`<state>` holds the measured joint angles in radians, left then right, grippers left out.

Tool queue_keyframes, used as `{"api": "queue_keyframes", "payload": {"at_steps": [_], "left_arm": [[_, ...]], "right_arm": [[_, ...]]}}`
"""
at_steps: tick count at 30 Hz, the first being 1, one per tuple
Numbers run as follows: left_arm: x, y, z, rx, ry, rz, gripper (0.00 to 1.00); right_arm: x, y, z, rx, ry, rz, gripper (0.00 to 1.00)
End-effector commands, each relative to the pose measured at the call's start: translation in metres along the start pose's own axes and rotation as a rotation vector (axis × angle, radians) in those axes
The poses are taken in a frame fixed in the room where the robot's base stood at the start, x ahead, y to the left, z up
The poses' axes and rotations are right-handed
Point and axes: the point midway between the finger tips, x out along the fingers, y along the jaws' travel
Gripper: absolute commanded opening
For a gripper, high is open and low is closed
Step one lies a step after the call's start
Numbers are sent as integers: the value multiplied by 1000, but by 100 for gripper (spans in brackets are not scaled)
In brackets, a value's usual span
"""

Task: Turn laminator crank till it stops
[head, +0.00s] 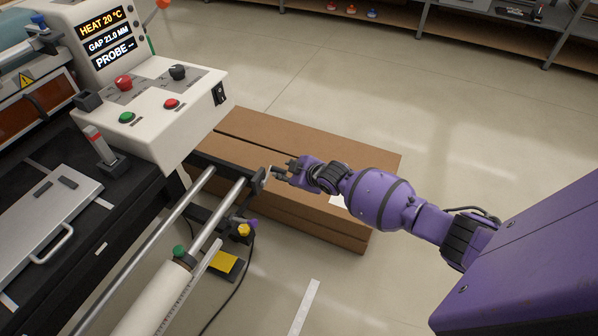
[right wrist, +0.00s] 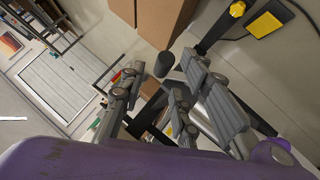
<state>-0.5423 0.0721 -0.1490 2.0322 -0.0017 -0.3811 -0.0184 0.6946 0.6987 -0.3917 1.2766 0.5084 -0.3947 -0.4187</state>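The laminator (head: 165,130) stands at the left of the head view. At the right end of its two steel rails is a dark end piece (head: 258,181), with what looks like the crank beside it. My right gripper (head: 277,173) is close to this end piece and partly hides it. In the right wrist view the fingers (right wrist: 165,95) stand apart. A dark round knob (right wrist: 163,64), apparently the crank's handle, shows beyond the gap between them. I cannot tell whether they touch it. My left gripper is not in view.
A brown cardboard box (head: 325,150) lies on the floor behind and below my right gripper. The display reads HEAT 20 °C, GAP 21.0 MM. A yellow pedal (head: 226,263) with a cable is on the floor. A white roll (head: 155,300) lies near the rails. Open floor is to the right.

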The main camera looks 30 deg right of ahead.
Motion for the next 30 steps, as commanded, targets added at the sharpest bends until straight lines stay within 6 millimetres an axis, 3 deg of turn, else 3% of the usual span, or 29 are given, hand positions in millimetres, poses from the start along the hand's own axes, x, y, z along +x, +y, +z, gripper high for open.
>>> {"api": "queue_keyframes", "payload": {"at_steps": [6,13,26,30], "left_arm": [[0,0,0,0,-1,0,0],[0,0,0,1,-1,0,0],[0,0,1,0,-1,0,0],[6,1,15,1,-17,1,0]], "right_arm": [[-42,0,0,-2,2,1,30],[-72,1,-1,-2,2,2,30],[-80,1,-2,-1,2,2,30],[-70,-14,15,2,-10,-11,30]]}}
